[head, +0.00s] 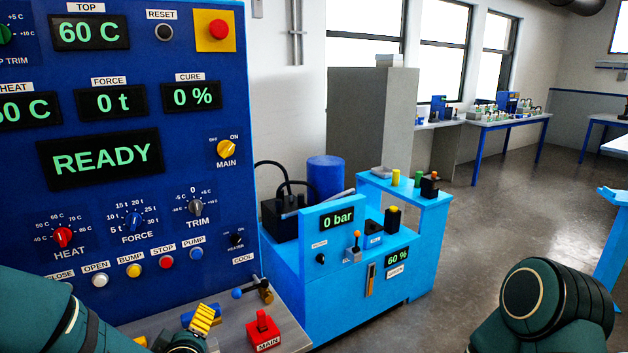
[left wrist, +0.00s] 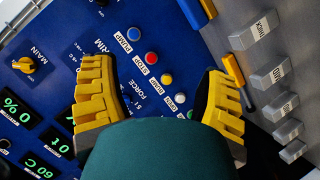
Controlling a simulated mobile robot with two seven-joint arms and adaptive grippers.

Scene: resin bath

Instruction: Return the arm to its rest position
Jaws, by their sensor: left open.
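My left gripper (head: 172,330) is at the bottom left of the head view, low in front of the blue control panel (head: 215,65). One ridged yellow finger shows clearly there; my arm hides much of the rest. In the left wrist view the two yellow fingers of the left gripper (left wrist: 157,78) are spread apart with nothing between them. Beyond them is the panel's row of buttons, including the blue pump button (left wrist: 134,34) and red stop button (left wrist: 152,58). My right arm (head: 545,300) shows at the lower right; its gripper is outside the frame.
A grey ledge (head: 285,335) below the panel carries a red MAIN block (head: 263,331) and a blue-knobbed lever (head: 253,291), close to the left gripper. A light-blue pump bench (head: 345,275) stands to the right. Open floor (head: 480,215) lies beyond it.

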